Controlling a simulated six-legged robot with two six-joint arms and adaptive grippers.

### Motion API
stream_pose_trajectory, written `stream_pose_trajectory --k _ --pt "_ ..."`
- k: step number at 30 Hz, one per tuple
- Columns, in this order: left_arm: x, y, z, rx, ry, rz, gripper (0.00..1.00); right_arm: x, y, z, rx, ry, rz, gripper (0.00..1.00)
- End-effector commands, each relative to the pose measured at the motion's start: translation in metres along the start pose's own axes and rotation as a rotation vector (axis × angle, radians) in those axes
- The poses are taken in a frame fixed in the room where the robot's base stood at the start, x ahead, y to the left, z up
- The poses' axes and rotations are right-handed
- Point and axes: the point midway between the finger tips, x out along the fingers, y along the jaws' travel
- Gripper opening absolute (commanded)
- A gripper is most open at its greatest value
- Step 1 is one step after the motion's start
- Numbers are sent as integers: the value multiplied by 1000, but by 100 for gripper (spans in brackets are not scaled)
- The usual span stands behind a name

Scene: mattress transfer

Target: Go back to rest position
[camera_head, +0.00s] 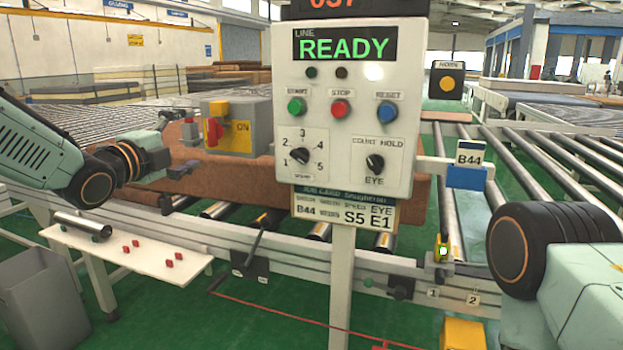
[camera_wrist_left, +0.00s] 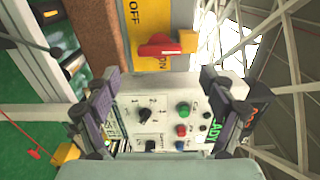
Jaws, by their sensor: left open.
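My left gripper (camera_head: 172,148) reaches in from the left in the head view, beside a grey and yellow switch box with a red handle (camera_head: 214,131). In the left wrist view, the two fingers of the left gripper (camera_wrist_left: 160,76) are spread wide with nothing between them. The red handle (camera_wrist_left: 160,48) and its yellow OFF/ON plate (camera_wrist_left: 147,22) show beyond the fingertips, apart from them. My right arm shows at the lower right of the head view; its gripper is out of the picture.
A control panel (camera_head: 343,125) on a post stands in the middle, its screen reading READY. A brown mattress (camera_head: 250,182) lies on the roller conveyor behind it. A white shelf (camera_head: 130,252) with red pieces and a grey bin (camera_head: 45,300) stand at the lower left.

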Motion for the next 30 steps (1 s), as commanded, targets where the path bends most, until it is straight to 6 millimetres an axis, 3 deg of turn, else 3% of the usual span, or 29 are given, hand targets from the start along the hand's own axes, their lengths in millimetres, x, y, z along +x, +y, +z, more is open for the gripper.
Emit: stream_pose_trajectory --k 6,14,30 --pt "-31 -1 0 -4 -1 -3 83 0 0 0 0 0 0 69" --pt "-57 -1 -1 -3 1 -2 83 0 0 0 0 0 0 69" --pt "9 1 -1 5 2 2 83 0 0 0 0 0 0 69"
